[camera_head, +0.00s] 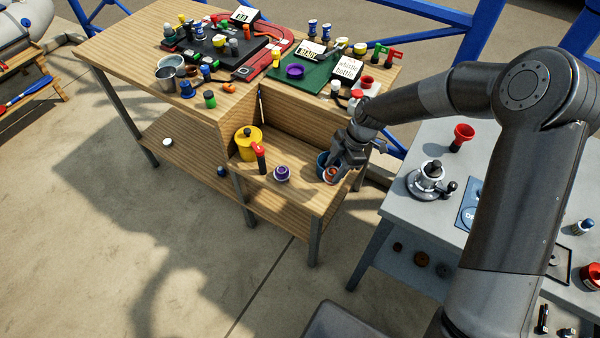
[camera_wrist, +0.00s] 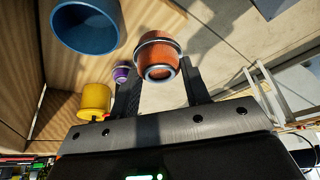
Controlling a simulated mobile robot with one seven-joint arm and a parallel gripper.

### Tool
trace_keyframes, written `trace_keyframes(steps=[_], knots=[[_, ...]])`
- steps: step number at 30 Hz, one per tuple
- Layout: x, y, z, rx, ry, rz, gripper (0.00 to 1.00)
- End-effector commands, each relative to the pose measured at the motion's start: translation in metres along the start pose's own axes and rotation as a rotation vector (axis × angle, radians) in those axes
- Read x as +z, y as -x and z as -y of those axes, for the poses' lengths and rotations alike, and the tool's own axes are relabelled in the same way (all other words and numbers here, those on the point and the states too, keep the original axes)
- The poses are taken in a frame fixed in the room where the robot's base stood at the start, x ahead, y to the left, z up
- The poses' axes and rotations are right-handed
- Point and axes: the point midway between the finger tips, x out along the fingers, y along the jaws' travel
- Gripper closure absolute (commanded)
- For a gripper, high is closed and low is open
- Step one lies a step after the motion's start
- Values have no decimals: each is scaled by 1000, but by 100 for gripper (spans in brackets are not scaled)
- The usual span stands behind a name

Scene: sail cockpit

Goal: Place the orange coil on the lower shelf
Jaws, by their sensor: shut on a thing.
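The orange coil (camera_wrist: 158,60), an orange-brown spool with pale rims, is between my gripper's fingers in the wrist view. My gripper (camera_wrist: 160,85) is shut on it. In the head view my gripper (camera_head: 338,167) is low over the right end of the bench's lower wooden level (camera_head: 300,200), and part of the orange coil (camera_head: 330,174) shows below the fingers. Whether the coil touches the wood I cannot tell. A blue cup (camera_head: 321,161) stands right beside it, partly hidden by my gripper; it also shows in the wrist view (camera_wrist: 85,28).
The same level holds a yellow pot (camera_head: 247,146), a red-topped bottle (camera_head: 259,158) and a purple spool (camera_head: 282,174). The upper top is crowded. A grey table (camera_head: 400,200) stands at the right.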

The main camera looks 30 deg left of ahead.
Motion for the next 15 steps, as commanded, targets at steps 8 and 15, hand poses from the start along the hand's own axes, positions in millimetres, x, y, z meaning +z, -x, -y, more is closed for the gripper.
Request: trace_keyframes(steps=[8,15], knots=[[-32,-52,-34,-1,3,0,93],[-45,-74,-50,1,0,1,93]])
